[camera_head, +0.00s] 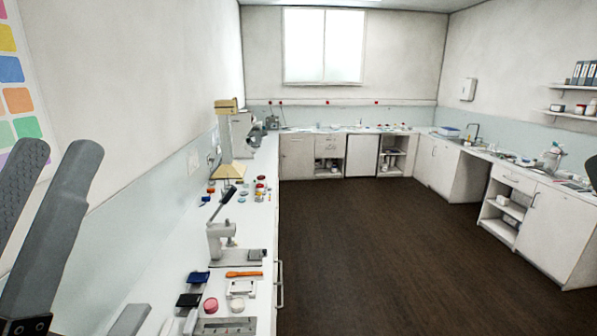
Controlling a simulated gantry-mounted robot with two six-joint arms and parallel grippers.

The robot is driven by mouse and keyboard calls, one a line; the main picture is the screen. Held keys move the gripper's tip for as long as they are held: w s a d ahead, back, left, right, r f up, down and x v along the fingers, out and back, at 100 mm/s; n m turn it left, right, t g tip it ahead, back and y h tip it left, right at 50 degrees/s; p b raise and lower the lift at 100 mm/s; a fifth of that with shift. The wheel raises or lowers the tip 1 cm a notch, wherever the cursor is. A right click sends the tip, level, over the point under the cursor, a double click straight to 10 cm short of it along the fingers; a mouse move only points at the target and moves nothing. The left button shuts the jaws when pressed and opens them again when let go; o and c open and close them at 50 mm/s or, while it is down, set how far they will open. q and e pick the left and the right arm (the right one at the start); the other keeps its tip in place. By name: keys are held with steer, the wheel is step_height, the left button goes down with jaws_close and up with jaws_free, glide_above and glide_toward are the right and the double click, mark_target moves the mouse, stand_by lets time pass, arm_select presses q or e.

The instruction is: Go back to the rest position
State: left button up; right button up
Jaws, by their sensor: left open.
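My left gripper (57,158) is at the left edge of the head view, its two grey fingers pointing up and apart. It is open, with nothing between the fingers. It is in front of the left wall, close to the camera and to the left of the items on the bench. A small dark shape (592,172) at the right edge may be part of my right gripper; too little shows to tell its state.
The long white bench (262,190) on the left holds a white lever press (222,241), an orange tool (244,274), a pink round container (210,305) and a cream-topped machine (229,135). White cabinets (560,225) line the right. The dark floor (380,250) between is clear.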

arm_select(q)
step_height(320, 180, up, 15)
steer(key=p, duration=1.2)
steer(key=shift+r, duration=0.2)
arm_select(e)
step_height(320, 180, up, 15)
steer(key=shift+r, duration=0.15)
